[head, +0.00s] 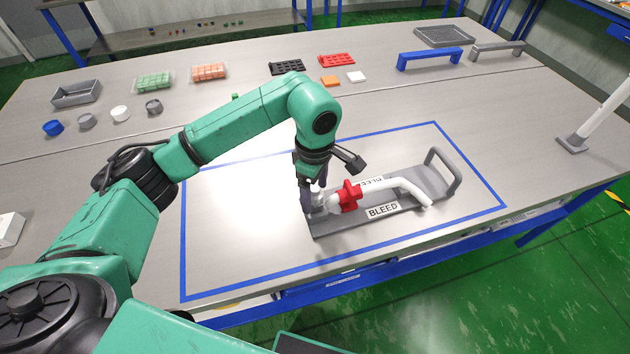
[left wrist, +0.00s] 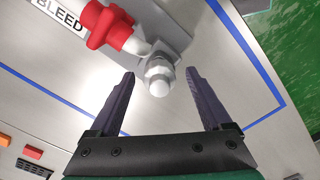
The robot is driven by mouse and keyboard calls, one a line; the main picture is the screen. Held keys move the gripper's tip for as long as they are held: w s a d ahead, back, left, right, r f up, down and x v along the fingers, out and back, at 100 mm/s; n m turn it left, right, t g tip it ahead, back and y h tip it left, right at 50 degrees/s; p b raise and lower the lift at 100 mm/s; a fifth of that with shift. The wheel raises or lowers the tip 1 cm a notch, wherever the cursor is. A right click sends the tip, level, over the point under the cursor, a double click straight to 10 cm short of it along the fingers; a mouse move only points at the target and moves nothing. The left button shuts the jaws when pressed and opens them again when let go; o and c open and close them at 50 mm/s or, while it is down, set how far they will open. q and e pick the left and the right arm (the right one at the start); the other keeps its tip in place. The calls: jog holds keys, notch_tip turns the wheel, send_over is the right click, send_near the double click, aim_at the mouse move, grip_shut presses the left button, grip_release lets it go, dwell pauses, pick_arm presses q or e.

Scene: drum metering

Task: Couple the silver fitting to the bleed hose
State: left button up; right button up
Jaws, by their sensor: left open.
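The silver fitting (left wrist: 159,76) shows in the left wrist view as a small rounded piece between my open finger tips, with a gap on each side. The bleed hose is a white tube (head: 408,187) with a red collar (head: 347,196), lying on a grey stand (head: 335,226) with a "BLEED" label. The red collar (left wrist: 112,27) also shows in the left wrist view. My left gripper (head: 313,197) points down at the collar's left end and is open around the fitting. I cannot tell whether the fitting is joined to the hose. My right gripper is out of view.
A blue outline (head: 225,165) on the table surrounds the stand. Small caps (head: 120,114), trays (head: 77,94) and colored blocks (head: 209,73) stand at the back. A blue handle (head: 430,59) is at back right, a white post (head: 600,115) at right. The outline's left part is clear.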

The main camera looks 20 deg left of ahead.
aim_at(315, 188)
pick_arm(q)
notch_tip(315, 188, up, 7)
jog(key=shift+w+r+b, duration=0.1)
jog(key=shift+b, duration=0.7)
notch_tip(315, 188, up, 7)
jog(key=shift+r+p, duration=0.15)
jog(key=shift+p, duration=0.2)
